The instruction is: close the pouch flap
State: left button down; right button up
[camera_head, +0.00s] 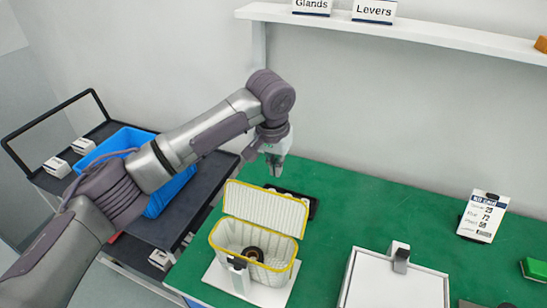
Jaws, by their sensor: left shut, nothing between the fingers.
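The pouch (225,238) is a white ribbed box-like case with yellow edging, on a white sheet on the green table. Its flap (265,207) stands up at the back, so the pouch is open. A dark round ring-like part (253,253) lies inside. A dark clasp shows on the front wall. My left gripper (275,171) points down above and behind the raised flap, shut and empty. It appears apart from the flap. My right gripper is not in view.
A dark tray (312,205) with white round items sits behind the pouch. A sign card (482,216) stands farther right. A cart with a blue bin (172,190) is at left. A shelf (430,34) runs above.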

aim_at(266, 205)
pick_arm(q)
notch_tip(266, 205, down, 6)
jog(key=s+a+p, duration=0.1)
jog(key=s+p, duration=0.1)
jog(key=p, duration=0.1)
jog(key=shift+p, duration=0.35)
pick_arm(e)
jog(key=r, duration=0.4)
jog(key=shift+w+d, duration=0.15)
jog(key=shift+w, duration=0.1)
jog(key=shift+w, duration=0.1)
